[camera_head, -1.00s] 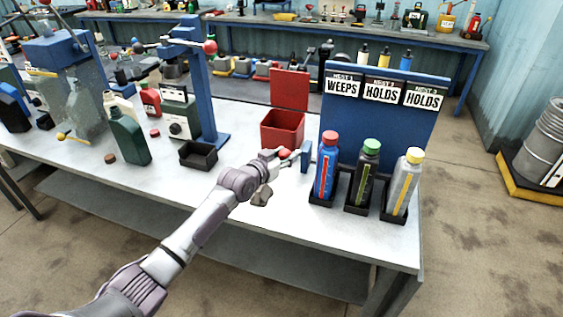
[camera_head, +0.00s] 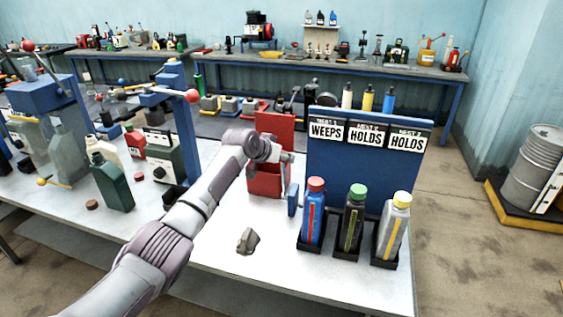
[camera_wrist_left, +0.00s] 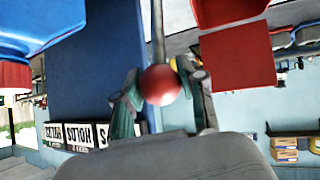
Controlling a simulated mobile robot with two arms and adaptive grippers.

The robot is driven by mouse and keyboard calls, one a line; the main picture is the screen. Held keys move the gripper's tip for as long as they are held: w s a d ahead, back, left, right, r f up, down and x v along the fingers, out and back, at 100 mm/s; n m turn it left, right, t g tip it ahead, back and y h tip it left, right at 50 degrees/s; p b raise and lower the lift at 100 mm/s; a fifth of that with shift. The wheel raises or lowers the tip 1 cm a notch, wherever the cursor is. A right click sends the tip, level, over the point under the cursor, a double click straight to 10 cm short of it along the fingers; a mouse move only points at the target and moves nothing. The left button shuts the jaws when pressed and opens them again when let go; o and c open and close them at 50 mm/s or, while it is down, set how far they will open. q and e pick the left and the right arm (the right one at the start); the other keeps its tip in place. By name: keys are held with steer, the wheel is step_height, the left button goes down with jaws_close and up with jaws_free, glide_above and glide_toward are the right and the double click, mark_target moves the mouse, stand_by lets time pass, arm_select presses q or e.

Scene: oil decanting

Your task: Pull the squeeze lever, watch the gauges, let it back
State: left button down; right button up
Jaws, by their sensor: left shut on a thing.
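My left gripper (camera_head: 284,158) is shut on the red ball knob (camera_wrist_left: 160,85) of a lever; the left wrist view shows a thin grey rod (camera_wrist_left: 158,35) running from the knob between the fingers (camera_wrist_left: 162,92). In the head view my wrist hides the knob. A blue upright piece (camera_head: 293,200) stands below my gripper, beside the rack. Three bottles stand upright in black holders: blue with red cap (camera_head: 314,213), dark with green cap (camera_head: 355,219), grey with yellow cap (camera_head: 392,228). Each has a coloured strip. Signs above read WEEPS (camera_head: 326,131), HOLDS (camera_head: 366,137), HOLDS (camera_head: 407,143). My right gripper is out of view.
A red open box (camera_head: 262,180) stands behind my gripper. A grey lump (camera_head: 247,240) lies on the white table (camera_head: 225,228). Green (camera_head: 113,187) and cream (camera_head: 105,150) jugs and a blue press stand (camera_head: 175,85) are at the left. The table front near the lump is clear.

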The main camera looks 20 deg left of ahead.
arm_select(q)
steer(key=shift+w+r, duration=0.3)
steer(key=shift+w, duration=0.15)
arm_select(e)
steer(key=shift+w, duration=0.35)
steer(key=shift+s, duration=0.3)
arm_select(q)
steer(key=c, duration=1.1)
jaws_free()
steer(key=o, duration=0.4)
steer(key=shift+f, duration=0.15)
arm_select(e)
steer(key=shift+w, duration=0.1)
arm_select(q)
steer(key=v, duration=1.2)
steer(key=shift+f, duration=0.1)
